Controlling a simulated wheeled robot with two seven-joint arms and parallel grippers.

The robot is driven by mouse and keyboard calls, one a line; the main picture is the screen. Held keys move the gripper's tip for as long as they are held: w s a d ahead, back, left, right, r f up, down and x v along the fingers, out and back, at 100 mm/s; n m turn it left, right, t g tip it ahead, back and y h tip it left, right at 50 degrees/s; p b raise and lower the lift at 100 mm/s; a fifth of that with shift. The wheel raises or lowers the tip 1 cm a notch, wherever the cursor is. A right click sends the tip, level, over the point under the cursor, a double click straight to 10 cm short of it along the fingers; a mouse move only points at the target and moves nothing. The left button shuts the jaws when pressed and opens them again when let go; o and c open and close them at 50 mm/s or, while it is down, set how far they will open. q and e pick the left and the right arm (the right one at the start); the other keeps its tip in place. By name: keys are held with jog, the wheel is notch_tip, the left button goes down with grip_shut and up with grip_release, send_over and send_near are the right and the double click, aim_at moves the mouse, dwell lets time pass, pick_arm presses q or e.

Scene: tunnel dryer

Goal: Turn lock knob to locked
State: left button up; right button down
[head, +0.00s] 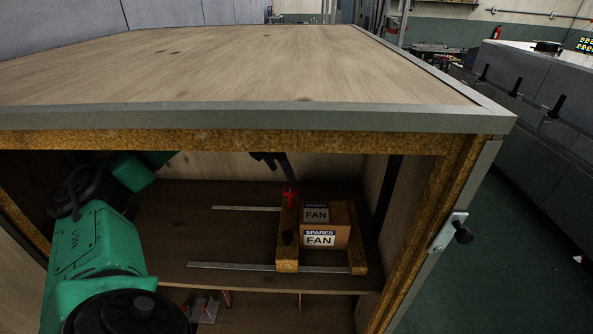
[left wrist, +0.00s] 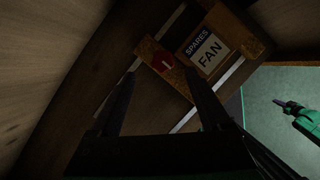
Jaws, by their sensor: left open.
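A red knob-like piece (head: 290,199) sits on the left wooden bar of a sliding frame inside the cabinet. In the left wrist view the red piece (left wrist: 163,63) carries a short white mark and lies ahead between my fingertips. I cannot tell its locked or unlocked setting. My left gripper (head: 277,168) reaches in under the cabinet top, just above the red piece. It also shows in the left wrist view (left wrist: 160,78), open, with nothing between its fingers. Whether it touches the red piece is unclear. A green and dark part at the right of that view looks like my right gripper (left wrist: 291,107).
Boxes labelled SPARES FAN (head: 325,237) stand just right of the bar. The frame has two metal rails (head: 230,266) and a dark round piece (head: 287,238). The cabinet top (head: 250,75) overhangs closely. A latch plate (head: 447,232) is on the right edge.

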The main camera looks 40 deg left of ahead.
aim_at(289, 189)
pick_arm(q)
jog(key=x, duration=0.2)
jog(key=p+x, duration=0.1)
jog(key=x, duration=0.1)
jog(key=shift+s+d+f, duration=0.15)
jog(key=shift+s+f, duration=0.05)
jog(key=shift+s, duration=0.2)
jog(key=shift+p+x, duration=0.4)
jog(key=shift+x, duration=0.7)
jog(key=shift+w, duration=0.25)
jog(key=shift+s, duration=0.15)
grip_shut()
pick_arm(e)
jog(key=shift+s+a+r, duration=0.2)
jog(key=shift+s+r, duration=0.25)
jog(key=shift+s+a+r, duration=0.15)
jog(key=shift+s+r, duration=0.25)
jog(key=shift+s, duration=0.05)
